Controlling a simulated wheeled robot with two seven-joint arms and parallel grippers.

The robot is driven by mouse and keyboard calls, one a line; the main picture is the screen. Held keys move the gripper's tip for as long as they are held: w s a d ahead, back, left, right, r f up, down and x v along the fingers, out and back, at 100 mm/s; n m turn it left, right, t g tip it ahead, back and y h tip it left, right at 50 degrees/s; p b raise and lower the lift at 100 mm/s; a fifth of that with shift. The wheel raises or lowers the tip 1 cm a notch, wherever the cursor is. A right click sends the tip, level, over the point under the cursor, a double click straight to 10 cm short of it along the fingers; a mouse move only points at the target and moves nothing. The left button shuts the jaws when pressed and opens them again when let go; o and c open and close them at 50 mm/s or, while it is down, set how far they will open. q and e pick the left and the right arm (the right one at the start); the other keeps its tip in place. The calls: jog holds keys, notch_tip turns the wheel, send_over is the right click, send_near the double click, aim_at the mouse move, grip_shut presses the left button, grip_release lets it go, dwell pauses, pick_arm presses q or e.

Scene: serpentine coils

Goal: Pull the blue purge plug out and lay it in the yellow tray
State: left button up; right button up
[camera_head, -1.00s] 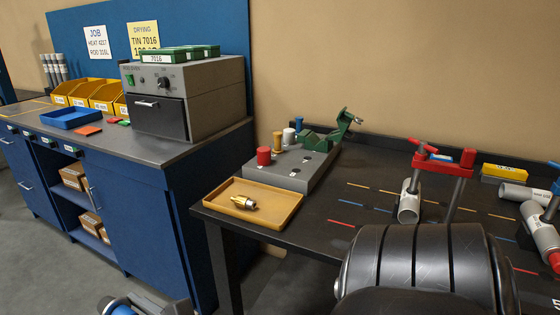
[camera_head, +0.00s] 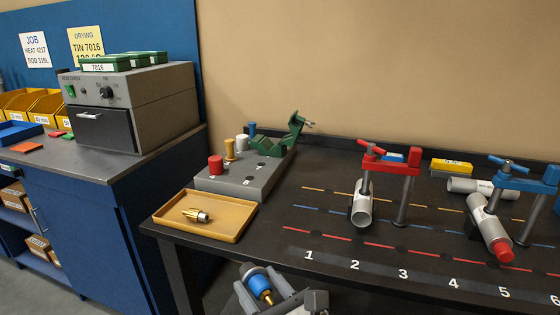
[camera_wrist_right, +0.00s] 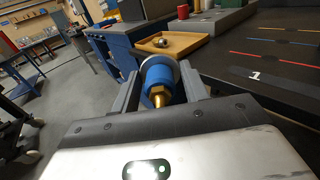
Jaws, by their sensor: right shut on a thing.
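The blue purge plug (camera_head: 258,281), with a brass tip, is held between the fingers of my right gripper (camera_head: 264,288), low in front of the bench's front edge. In the right wrist view the plug (camera_wrist_right: 158,76) sits between both fingers, its brass tip towards the camera and a pale round rim at its far end. The yellow tray (camera_head: 228,229) lies on the bench's left front corner, beyond and to the left of the gripper. It holds a small brass-and-steel fitting (camera_head: 197,215). The tray also shows in the wrist view (camera_wrist_right: 196,39). My left gripper is out of view.
A grey block (camera_head: 238,185) with red, brass, white and blue pegs stands behind the tray. A red clamp (camera_head: 390,165) over a pipe (camera_head: 362,205), and a blue clamp (camera_head: 520,183) near a red-plugged pipe (camera_head: 490,222), stand to the right. The numbered front strip is clear.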

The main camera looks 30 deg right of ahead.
aim_at(265, 282)
pick_arm(q)
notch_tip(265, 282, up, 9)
jog(key=p, duration=0.8)
pick_arm(e)
jog(key=shift+g, duration=0.4)
jog(key=r, duration=0.9)
jog(key=shift+s+d+r, duration=0.15)
jog(key=shift+d+r, duration=0.15)
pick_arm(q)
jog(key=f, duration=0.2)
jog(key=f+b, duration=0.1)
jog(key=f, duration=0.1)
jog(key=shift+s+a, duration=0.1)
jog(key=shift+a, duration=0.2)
pick_arm(e)
jog(key=s+d+f+n+g+y, duration=0.1)
jog(key=d+f+n+g+y, duration=0.4)
jog(key=d, duration=0.4)
jog(key=shift+s+f+n+g+y, duration=0.35)
jog(key=shift+f+g, duration=0.4)
jog(key=shift+g, duration=0.25)
jog(key=shift+w+d+r, duration=0.15)
jog(key=shift+w+r, duration=0.05)
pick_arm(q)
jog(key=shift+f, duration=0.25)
pick_arm(e)
jog(key=shift+s+d+r+n+g, duration=0.15)
jog(key=shift+r+n+g, duration=0.15)
jog(key=shift+g, duration=0.3)
